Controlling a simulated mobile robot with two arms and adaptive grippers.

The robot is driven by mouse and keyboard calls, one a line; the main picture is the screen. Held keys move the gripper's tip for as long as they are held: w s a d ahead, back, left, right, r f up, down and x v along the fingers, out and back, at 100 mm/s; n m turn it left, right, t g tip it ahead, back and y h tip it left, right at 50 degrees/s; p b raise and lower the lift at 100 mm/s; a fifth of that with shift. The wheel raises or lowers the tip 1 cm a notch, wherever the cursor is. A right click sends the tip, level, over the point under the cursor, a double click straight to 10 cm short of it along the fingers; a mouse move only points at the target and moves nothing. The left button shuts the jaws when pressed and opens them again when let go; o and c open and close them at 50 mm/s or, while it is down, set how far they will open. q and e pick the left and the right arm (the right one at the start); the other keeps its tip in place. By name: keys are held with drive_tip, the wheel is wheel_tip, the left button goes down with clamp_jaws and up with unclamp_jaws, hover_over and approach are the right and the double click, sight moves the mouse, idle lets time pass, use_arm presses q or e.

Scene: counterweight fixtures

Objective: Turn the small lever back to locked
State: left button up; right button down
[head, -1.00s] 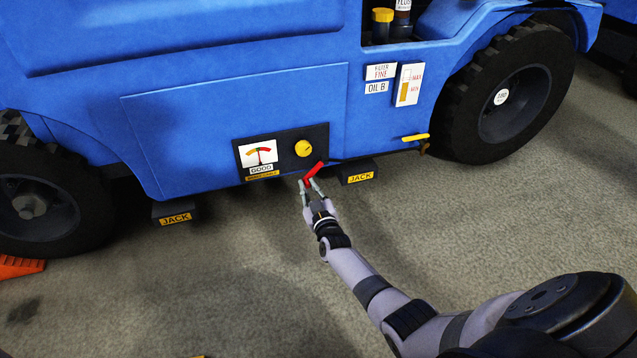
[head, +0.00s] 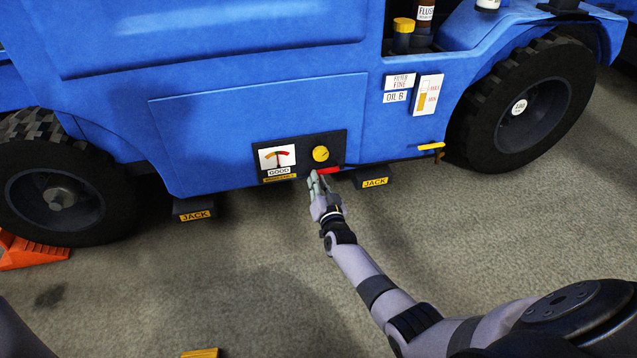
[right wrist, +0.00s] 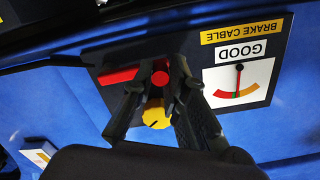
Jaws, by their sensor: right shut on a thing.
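The small red lever (head: 330,170) lies almost level at the bottom edge of a black panel (head: 338,140) on the blue vehicle. My right gripper (head: 314,179) is shut on the red lever near its left end. In the right wrist view the gripper (right wrist: 158,82) has its fingers on both sides of the lever's red round end, and a red bar (right wrist: 118,76) shows to the left. The exact contact is partly hidden by the fingers. My left gripper is not in view.
The panel carries a yellow knob (head: 320,154) and a gauge (head: 278,157) labelled GOOD. Black JACK blocks (head: 372,176) (head: 195,209) stand under the vehicle's edge. A yellow handle (head: 431,147) is farther right. The floor in front is mostly clear.

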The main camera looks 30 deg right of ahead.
drive_tip(key=shift+a, duration=0.1)
idle(0.3)
drive_tip(key=c, duration=1.6)
unclamp_jaws()
drive_tip(key=shift+r, duration=0.15)
drive_tip(key=shift+o, duration=0.2)
